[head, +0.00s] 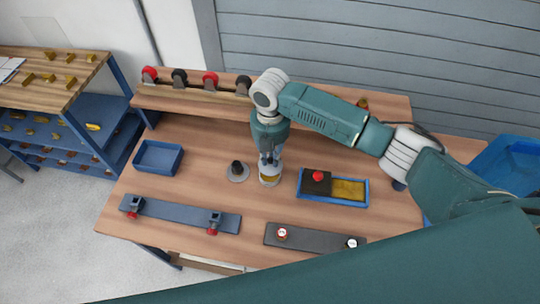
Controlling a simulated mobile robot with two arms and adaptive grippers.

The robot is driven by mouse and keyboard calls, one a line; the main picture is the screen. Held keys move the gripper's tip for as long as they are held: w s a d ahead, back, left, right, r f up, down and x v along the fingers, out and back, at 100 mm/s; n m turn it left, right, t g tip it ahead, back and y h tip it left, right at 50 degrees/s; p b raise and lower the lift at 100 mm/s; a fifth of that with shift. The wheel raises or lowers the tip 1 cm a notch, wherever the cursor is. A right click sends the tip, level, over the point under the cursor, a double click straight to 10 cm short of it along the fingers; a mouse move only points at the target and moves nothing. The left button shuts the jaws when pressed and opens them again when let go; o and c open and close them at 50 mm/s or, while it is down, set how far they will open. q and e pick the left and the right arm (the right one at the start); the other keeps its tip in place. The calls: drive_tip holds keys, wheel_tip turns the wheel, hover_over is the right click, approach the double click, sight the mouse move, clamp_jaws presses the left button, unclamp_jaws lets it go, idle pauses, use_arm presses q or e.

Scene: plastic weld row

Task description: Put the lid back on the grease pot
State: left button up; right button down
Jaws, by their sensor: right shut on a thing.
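The grease pot (269,181), a small pale round vessel with yellow showing in it, stands mid-table. My right gripper (269,163) points down directly over it, its fingers shut on what looks like the pale lid at the top of the pot. The fingers hide much of it, and I cannot tell whether the lid touches the rim. A grey disc with a black upright knob (237,171) lies on the table just left of the pot. My left gripper is not in view.
A blue tray (366,193) with a dark block and red knob is right of the pot. An empty blue bin (158,157) stands left. Two bars, blue-grey (178,214) and dark (314,243), lie in front. A raised shelf (325,111) runs behind.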

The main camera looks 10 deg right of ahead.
sight(270, 166)
wheel_tip(270, 166, down, 4)
drive_tip(key=b, duration=0.3)
drive_tip(key=shift+w+a+r, duration=0.1)
drive_tip(key=shift+w+r, duration=0.05)
drive_tip(key=shift+f+b, duration=0.3)
drive_tip(key=shift+f, duration=0.5)
drive_tip(key=shift+p, duration=0.6)
idle(0.4)
drive_tip(key=shift+f+p, duration=0.15)
drive_tip(key=shift+p, duration=0.3)
idle(1.2)
drive_tip(key=c, duration=1.6)
unclamp_jaws()
drive_tip(key=shift+o, duration=0.7)
drive_tip(key=o, duration=0.4)
